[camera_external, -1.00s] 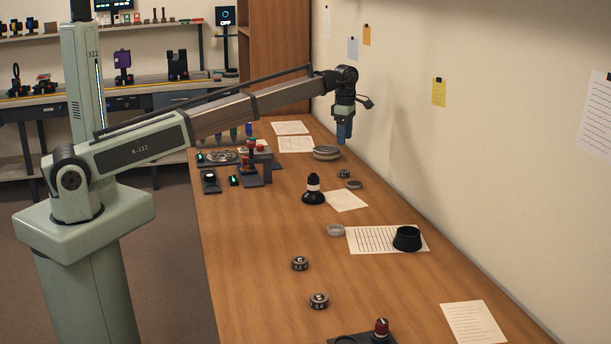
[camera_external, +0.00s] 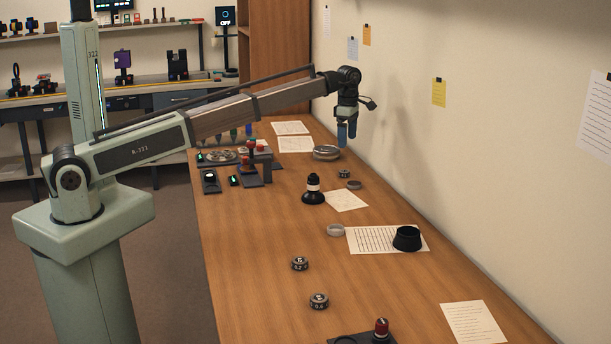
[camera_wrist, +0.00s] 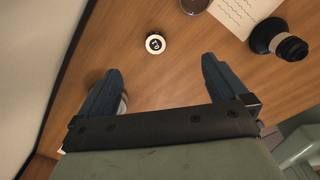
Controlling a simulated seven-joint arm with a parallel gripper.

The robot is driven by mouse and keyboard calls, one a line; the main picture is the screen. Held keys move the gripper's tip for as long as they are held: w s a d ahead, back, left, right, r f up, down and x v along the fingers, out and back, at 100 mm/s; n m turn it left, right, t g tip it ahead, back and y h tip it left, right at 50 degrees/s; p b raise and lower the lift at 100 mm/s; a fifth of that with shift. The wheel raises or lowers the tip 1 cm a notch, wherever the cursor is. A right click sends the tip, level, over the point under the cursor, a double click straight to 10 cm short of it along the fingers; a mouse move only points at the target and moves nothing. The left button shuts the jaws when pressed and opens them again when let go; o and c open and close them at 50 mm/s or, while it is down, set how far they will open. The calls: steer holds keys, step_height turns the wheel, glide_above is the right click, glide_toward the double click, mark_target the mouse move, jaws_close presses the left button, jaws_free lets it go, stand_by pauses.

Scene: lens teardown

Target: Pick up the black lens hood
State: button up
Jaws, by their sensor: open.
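The black lens hood (camera_external: 407,239), a short flared cylinder, stands on a lined white sheet (camera_external: 368,239) near the wall side of the bench in the external view. It does not show in the wrist view. My gripper (camera_external: 347,134) is above the far part of the bench, well beyond the hood and apart from it. Its two blue fingers are spread and empty. In the wrist view my gripper (camera_wrist: 161,68) is open over bare wood.
A black bottle-shaped item with a white band (camera_external: 313,190) stands between my gripper and the hood; it also shows in the wrist view (camera_wrist: 270,36). A small marked disc (camera_wrist: 155,43) lies near the fingers. A pale ring (camera_external: 335,230) lies beside the hood's sheet. The wall runs along the right.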

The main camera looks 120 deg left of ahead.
steer(key=w+d+m, duration=0.3)
steer(key=w+d, duration=1.5)
steer(key=w, duration=0.2)
steer(key=w+d+m, duration=0.2)
steer(key=w+d, duration=0.2)
steer(key=d, duration=0.3)
steer(key=w+d+m+y, duration=0.15)
steer(key=w+d, duration=0.25)
steer(key=d, duration=0.4)
steer(key=w+d+m, duration=0.3)
steer(key=w+d, duration=0.1)
steer(key=d, duration=0.3)
steer(key=m+t+y, duration=0.1)
steer(key=m+y, duration=0.1)
steer(key=m, duration=1.2)
glide_toward(408, 232)
steer(key=f, duration=0.1)
steer(key=d+f, duration=0.1)
steer(key=w+f, duration=0.1)
steer(key=shift+d+h, duration=0.25)
steer(key=shift+d, duration=0.05)
steer(key=shift+w+x, duration=0.2)
steer(key=shift+x, duration=2.4)
steer(key=shift+a, duration=0.15)
